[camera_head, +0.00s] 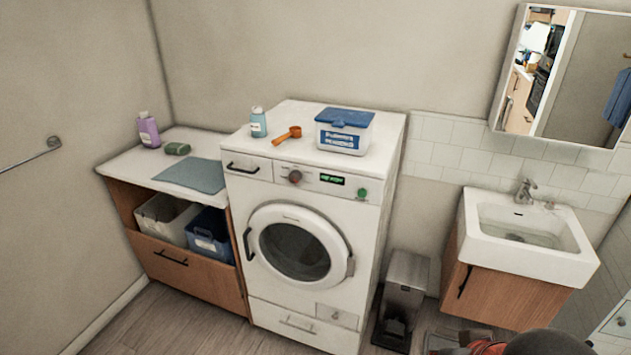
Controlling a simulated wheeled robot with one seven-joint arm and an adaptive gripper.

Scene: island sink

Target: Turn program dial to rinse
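The program dial (295,176) is a small dark knob on the front panel of the white washing machine (370,235), right of the detergent drawer (245,167). Its pointer and any program marks are too small to read. A small display (332,179) with green text is to the dial's right, and a green button (362,193) is farther right. The round door (295,250) is closed. My gripper cannot be made out; only dark and orange-red parts, apparently of my arm, show at the bottom edge, right of centre, well away from the dial.
On the machine stand a blue bottle (258,123), an orange scoop (287,135) and a blue-lidded box (344,132). A low cabinet (188,270) with bins is left; a pedal bin (403,293) and sink (525,235) are right. Floor before the cabinet is clear.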

